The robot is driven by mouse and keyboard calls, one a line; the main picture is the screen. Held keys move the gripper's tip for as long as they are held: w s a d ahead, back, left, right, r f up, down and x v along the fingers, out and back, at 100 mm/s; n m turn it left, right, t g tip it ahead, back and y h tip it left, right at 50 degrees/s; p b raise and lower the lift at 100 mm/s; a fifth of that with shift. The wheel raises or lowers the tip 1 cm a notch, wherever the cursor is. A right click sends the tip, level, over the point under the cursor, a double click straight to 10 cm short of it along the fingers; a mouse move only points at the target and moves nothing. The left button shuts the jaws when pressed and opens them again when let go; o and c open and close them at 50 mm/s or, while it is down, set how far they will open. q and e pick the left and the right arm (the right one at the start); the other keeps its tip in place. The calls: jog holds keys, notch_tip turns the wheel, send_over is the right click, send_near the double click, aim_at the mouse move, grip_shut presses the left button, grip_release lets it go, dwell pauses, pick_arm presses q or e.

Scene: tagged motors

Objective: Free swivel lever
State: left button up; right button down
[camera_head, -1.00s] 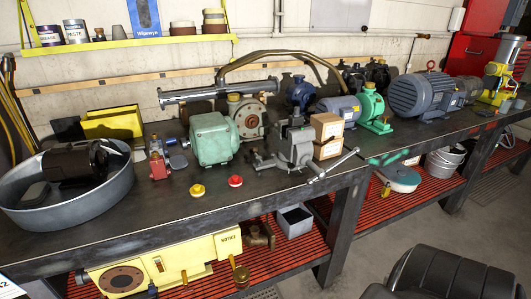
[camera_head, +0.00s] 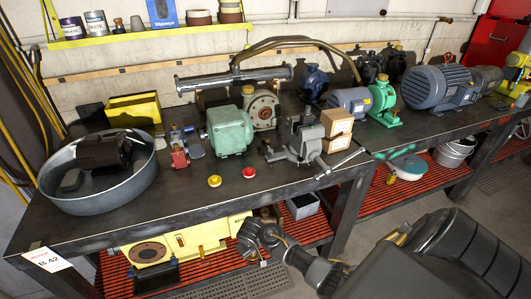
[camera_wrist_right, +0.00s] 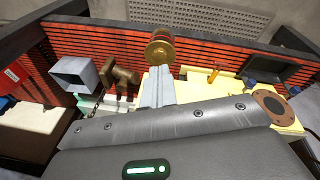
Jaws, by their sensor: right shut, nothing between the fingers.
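A grey bench vise (camera_head: 308,138) stands at the bench's front edge, right of the green pump. Levers show at its base: a bar handle (camera_head: 340,164) juts out to the front right, and a shorter lever (camera_head: 272,155) lies at its left. I cannot tell which is the swivel lever. My right gripper (camera_head: 246,240) is below the bench top, in front of the lower shelf and well away from the vise. In the right wrist view its fingers (camera_wrist_right: 158,76) are together and empty, near a brass knob (camera_wrist_right: 160,48). My left gripper is not in view.
On the bench, cardboard boxes (camera_head: 336,122) stand right behind the vise, the green pump (camera_head: 229,131) to its left. Red and yellow buttons (camera_head: 214,181) lie in front of the pump. The shelf below holds a yellow machine (camera_head: 185,240) and a grey bin (camera_head: 302,206).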

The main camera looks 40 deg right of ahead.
aim_at(271, 157)
jog(key=w+d+r+m+t+h+p, duration=0.1)
jog(key=w+d+r+p, duration=0.15)
jog(key=r, duration=0.95)
jog(key=w+d+r+m+h+p, duration=0.15)
jog(key=w+r, duration=0.25)
jog(key=r, duration=0.8)
jog(key=shift+m+h, duration=0.25)
jog(key=shift+h, duration=0.3)
jog(key=w+d+r, duration=0.2)
jog(key=w, duration=0.1)
jog(key=w+d+r, duration=0.1)
jog(key=w+r, duration=0.1)
jog(key=shift+w+d+b, duration=0.15)
jog(key=shift+w+b, duration=0.05)
jog(key=shift+b, duration=0.1)
jog(key=w+d+r+m+h, duration=0.1)
jog(key=w+d+r+m, duration=0.1)
jog(key=w+d+r, duration=0.2)
notch_tip(271, 157, up, 3)
jog(key=shift+w+d+f+g, duration=0.1)
jog(key=shift+w+d+g, duration=0.15)
jog(key=shift+g, duration=0.15)
